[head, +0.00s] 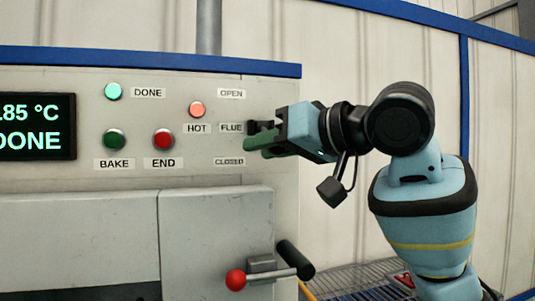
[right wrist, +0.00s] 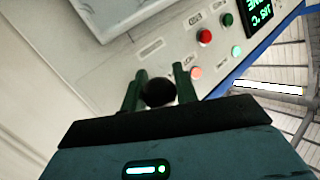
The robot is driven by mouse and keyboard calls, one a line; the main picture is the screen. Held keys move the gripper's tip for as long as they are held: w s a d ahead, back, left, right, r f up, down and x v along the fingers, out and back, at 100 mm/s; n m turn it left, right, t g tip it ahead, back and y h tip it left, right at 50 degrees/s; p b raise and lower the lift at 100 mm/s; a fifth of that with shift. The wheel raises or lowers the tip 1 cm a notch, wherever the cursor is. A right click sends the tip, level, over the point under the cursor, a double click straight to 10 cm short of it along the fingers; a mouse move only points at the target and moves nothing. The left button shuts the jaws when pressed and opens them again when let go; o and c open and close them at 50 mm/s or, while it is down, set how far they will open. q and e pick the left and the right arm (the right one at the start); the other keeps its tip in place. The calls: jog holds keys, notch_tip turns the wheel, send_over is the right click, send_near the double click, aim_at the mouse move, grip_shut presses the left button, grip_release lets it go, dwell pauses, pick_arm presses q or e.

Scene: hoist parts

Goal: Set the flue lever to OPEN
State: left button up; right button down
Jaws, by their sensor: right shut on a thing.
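The flue lever shows in the right wrist view as a dark round knob (right wrist: 158,92) between two green fingers. My right gripper (head: 262,140) is at the right edge of the oven's control panel, shut on that knob. It also shows in the right wrist view (right wrist: 160,95). In the head view the gripper mostly hides the lever. It is level with the FLUE label (head: 231,128), below the OPEN label (head: 231,93) and above the CLOSED label (head: 229,161). The lever's exact angle is hard to tell. My left gripper is not in view.
The panel has a display (head: 36,127) reading DONE, a lit green lamp (head: 113,91), a lit HOT lamp (head: 197,109), a green BAKE button (head: 115,139) and a red END button (head: 163,140). A wire rack (head: 350,279) stands lower right.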

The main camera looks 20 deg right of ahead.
jog(key=shift+s+d+r, duration=0.1)
jog(key=shift+s+r, duration=0.2)
jog(key=shift+r, duration=0.75)
jog(key=shift+s+r, duration=0.25)
jog(key=shift+r, duration=0.8)
jog(key=shift+w+r, duration=0.25)
jog(key=shift+r, duration=0.55)
jog(key=c, duration=1.6)
grip_release()
jog(key=shift+f, duration=0.2)
jog(key=o, duration=0.5)
jog(key=shift+f, duration=0.15)
jog(key=shift+v, duration=3.85)
